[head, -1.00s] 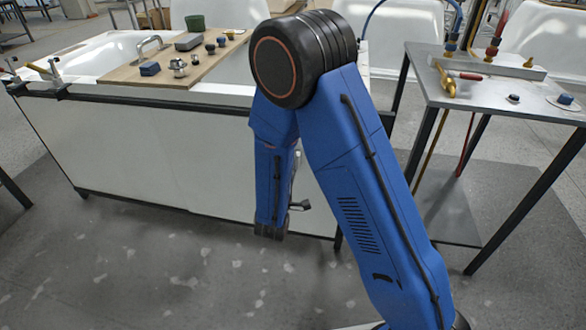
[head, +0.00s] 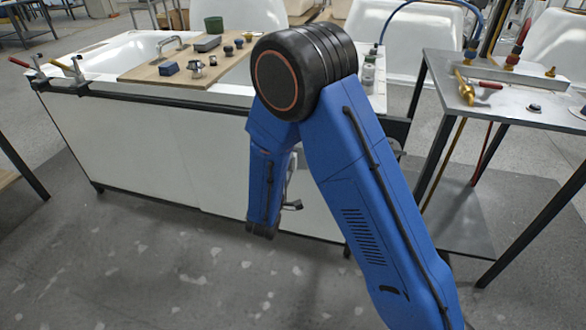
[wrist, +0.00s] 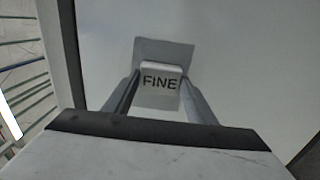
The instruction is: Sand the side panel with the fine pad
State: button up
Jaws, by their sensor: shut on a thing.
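In the wrist view my gripper (wrist: 160,92) is shut on the fine pad (wrist: 160,82), a pale block marked FINE between the two fingers. A grey square shows behind the block, against the white side panel (wrist: 245,60); I cannot tell whether the pad touches the panel. In the head view the white side panel (head: 140,150) is the long upright front of the bathtub bench. My blue arm bends down in front of its right part. The gripper and pad are hidden there.
A wooden board (head: 150,72) with several small blocks and knobs lies across the tub (head: 125,55). Clamps (head: 72,70) sit at the tub's left corner. A metal table (head: 510,95) with hoses and brass fittings stands at right. The floor before the panel is clear.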

jog(key=shift+w+a+r, duration=1.15)
jog(key=shift+w+a, duration=0.3)
jog(key=shift+a, duration=2.45)
jog(key=shift+s+d, duration=0.65)
jog(key=shift+d, duration=1.1)
jog(key=shift+s+d, duration=0.7)
jog(key=shift+d, duration=1)
jog(key=shift+s+d, duration=0.65)
jog(key=shift+d, duration=1.1)
jog(key=shift+s+d, duration=0.25)
jog(key=shift+d, duration=0.6)
jog(key=shift+s+d, duration=0.2)
jog(key=shift+d, duration=0.65)
jog(key=v, duration=0.6)
